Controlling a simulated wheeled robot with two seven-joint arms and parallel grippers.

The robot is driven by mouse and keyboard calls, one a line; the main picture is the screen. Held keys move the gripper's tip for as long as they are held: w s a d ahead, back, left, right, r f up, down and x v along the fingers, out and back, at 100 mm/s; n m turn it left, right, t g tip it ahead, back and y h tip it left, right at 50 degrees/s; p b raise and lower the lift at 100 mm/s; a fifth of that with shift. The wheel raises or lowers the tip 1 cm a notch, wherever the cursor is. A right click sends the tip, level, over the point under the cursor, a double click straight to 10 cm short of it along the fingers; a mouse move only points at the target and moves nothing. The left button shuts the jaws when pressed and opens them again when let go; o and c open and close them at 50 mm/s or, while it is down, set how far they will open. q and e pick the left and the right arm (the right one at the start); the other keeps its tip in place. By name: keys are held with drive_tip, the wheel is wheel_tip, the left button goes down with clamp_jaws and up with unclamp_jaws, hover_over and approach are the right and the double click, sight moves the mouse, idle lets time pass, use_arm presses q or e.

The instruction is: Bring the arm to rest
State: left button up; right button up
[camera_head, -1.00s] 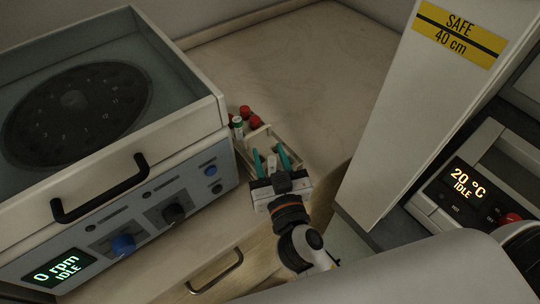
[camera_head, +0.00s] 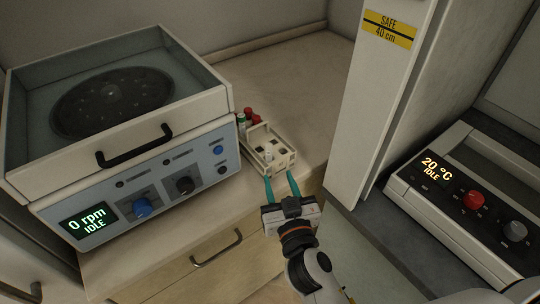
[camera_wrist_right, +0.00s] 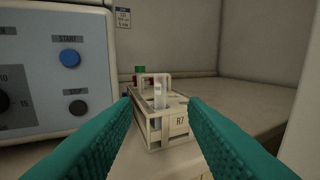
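My right gripper (camera_head: 281,187) is in the head view at the front edge of the counter. Its two teal fingers are spread apart with nothing between them. In the right wrist view the open fingers (camera_wrist_right: 160,125) frame a white tube rack (camera_wrist_right: 178,128) marked R7, which stands a little way ahead and apart from them. The rack also shows in the head view (camera_head: 284,160), just beyond the fingertips. A clear tube stands in the rack's near part. My left gripper is not in view.
A centrifuge (camera_head: 150,178) reading 0 rpm IDLE stands left of the rack. A tall pale panel (camera_head: 375,110) and a 20 °C IDLE device (camera_head: 460,195) stand right. The counter (camera_head: 295,80) behind is clear.

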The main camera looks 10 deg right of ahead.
drive_tip(key=s+d+f+m+g+h, duration=0.1)
drive_tip(key=s+d+f+g+h, duration=0.1)
drive_tip(key=s+d+f+g, duration=0.6)
drive_tip(key=s+f+n+g+y, duration=0.3)
drive_tip(key=s+f+g, duration=0.35)
drive_tip(key=s, duration=0.45)
wheel_tip(320, 180, down, 24)
drive_tip(key=s+g, duration=0.1)
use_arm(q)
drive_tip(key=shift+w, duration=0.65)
use_arm(e)
drive_tip(key=s+d+f+g, duration=0.1)
drive_tip(key=s+d+f, duration=0.2)
drive_tip(key=s+f, duration=1.3)
drive_tip(key=shift+s+f+n+h, duration=0.3)
drive_tip(key=shift+f, duration=0.15)
